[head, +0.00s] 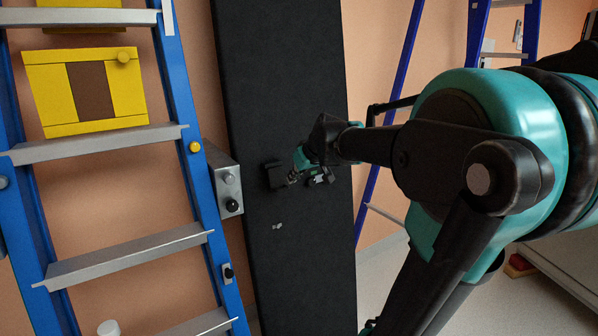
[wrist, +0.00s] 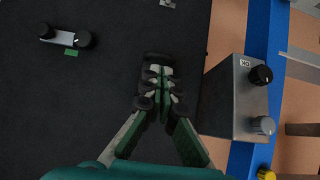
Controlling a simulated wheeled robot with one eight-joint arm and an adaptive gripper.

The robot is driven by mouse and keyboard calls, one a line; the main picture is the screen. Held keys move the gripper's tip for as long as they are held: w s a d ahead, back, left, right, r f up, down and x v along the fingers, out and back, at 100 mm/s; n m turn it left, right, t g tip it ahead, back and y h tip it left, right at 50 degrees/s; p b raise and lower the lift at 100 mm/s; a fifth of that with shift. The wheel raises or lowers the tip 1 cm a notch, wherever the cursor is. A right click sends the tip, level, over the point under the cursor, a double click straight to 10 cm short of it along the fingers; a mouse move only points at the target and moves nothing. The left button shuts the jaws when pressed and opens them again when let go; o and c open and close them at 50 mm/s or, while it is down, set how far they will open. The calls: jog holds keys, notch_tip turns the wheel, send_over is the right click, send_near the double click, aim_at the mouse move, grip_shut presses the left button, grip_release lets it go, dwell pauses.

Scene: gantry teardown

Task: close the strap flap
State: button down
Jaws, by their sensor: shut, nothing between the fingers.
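My gripper (head: 296,176) is at the black upright panel (head: 281,80), with its fingers closed together and nothing between them. In the wrist view the fingertips (wrist: 160,84) meet in front of a small black block (wrist: 153,58), which looks like the strap flap. In the head view this block (head: 274,176) stands out from the panel just left of the fingertips. I cannot tell whether the fingers touch it, or how far the flap is open. The fingers hide its near part in the wrist view.
A grey box with two knobs (head: 226,186) sits between panel and blue ladder (head: 185,100). A small latch with black knobs (wrist: 64,38) and a small metal clip (head: 278,226) are on the panel.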

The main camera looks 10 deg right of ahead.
aim_at(284, 189)
jog(key=shift+x, duration=3.05)
jog(key=shift+f, duration=0.15)
jog(key=shift+w+a+f, duration=0.1)
jog(key=shift+w+f, duration=0.1)
jog(key=shift+f, duration=0.05)
jog(key=shift+r, duration=0.1)
